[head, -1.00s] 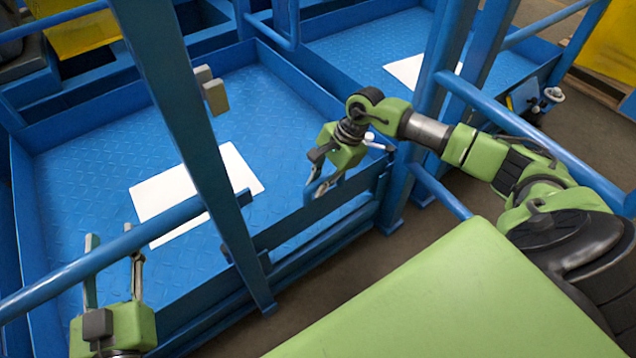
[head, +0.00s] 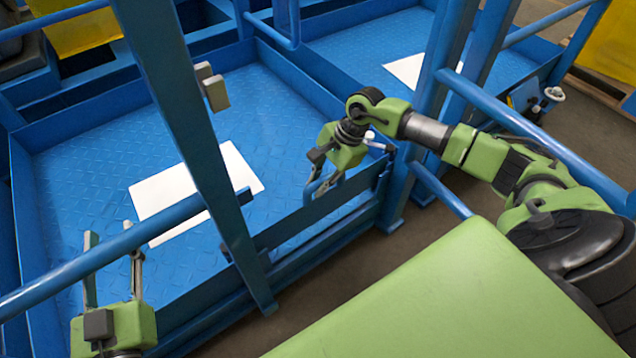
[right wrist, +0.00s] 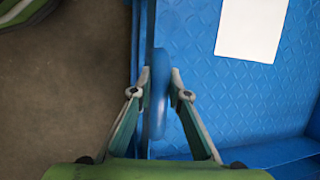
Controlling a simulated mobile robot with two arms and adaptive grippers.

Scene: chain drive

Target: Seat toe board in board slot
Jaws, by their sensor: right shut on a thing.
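The toe board (head: 343,200) is a long blue panel along the near edge of the blue platform, between the posts. A blue loop-shaped handle (head: 322,186) stands at its top. My right gripper (head: 322,183) is shut on this handle. In the right wrist view, the fingers (right wrist: 160,88) lie on both sides of the blue handle (right wrist: 157,105). The board slot cannot be clearly made out, so I cannot tell how the board sits in it.
White sheets (head: 175,195) lie on the patterned platform floor (head: 90,155). A thick blue post (head: 435,90) stands behind my right arm. Brown floor shows below the platform edge.

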